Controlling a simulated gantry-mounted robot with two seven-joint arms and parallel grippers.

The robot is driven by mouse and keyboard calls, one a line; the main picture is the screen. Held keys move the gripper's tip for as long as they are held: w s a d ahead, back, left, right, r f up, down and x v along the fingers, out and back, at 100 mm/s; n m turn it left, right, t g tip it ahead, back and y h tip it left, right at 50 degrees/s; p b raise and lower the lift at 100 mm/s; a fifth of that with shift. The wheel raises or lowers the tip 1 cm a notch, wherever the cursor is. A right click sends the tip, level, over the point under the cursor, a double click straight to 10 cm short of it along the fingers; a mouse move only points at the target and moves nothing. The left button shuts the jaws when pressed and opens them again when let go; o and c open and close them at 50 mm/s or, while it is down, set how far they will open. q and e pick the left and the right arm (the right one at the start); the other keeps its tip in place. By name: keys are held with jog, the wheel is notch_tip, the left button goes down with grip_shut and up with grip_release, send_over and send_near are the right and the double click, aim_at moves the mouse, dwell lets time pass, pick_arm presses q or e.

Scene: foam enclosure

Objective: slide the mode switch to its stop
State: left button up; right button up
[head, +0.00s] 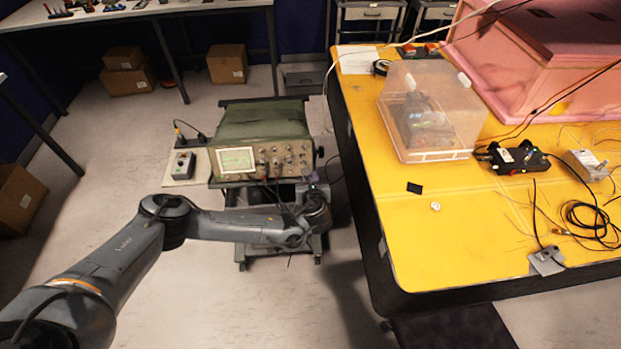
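A green oscilloscope (262,150) with a lit screen and several knobs stands on a low cart, left of the yellow table. Its front panel faces me. I cannot make out which small control is the mode switch. My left arm reaches in from the lower left, and my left gripper (309,188) is at the panel's lower right corner. Its fingers are small and dark here, so I cannot tell whether they are open, shut or touching the panel. The wrist hides part of the cart below. My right gripper is not in view.
A grey control box (184,164) sits on a pale board left of the oscilloscope. The yellow table (460,245) holds a clear plastic bin (432,108), a black device (518,158) and loose cables. The floor in front of the cart is clear.

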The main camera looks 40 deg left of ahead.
pick_arm(q)
jog(key=shift+v, duration=0.9)
jog(key=shift+s+f, duration=0.1)
